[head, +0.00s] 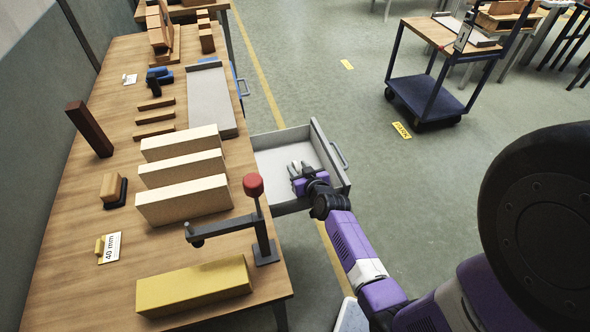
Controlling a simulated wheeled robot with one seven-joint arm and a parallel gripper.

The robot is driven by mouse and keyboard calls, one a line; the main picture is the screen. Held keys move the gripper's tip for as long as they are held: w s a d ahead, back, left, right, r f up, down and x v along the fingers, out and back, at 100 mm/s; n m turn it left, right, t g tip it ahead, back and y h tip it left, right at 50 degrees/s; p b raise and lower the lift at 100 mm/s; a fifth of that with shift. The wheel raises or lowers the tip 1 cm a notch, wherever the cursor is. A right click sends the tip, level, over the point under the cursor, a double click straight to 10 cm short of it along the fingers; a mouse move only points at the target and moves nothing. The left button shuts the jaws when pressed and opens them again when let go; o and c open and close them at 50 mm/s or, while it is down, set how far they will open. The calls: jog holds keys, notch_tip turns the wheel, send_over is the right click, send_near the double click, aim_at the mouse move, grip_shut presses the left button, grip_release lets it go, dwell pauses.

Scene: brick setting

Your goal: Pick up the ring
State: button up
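I cannot make out a ring in the head view. An open grey drawer (272,139) sticks out from the right side of the wooden workbench. My gripper (297,167) is over or inside this drawer, with its pale fingertips pointing toward the drawer's far left part. The fingers are too small to show whether they are apart or closed, or whether anything lies between them. My gripper and wrist hide part of the drawer floor.
The workbench (70,230) holds several cream bricks (185,201), a yellow brick (193,287) and a red-knobbed metal stand (262,235) near the drawer. A blue cart (425,98) stands at the back right. Open floor lies right of the drawer.

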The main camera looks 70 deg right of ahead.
aim_at(296, 163)
jog(key=shift+x, duration=1.85)
jog(key=shift+d+r, duration=0.15)
grip_shut()
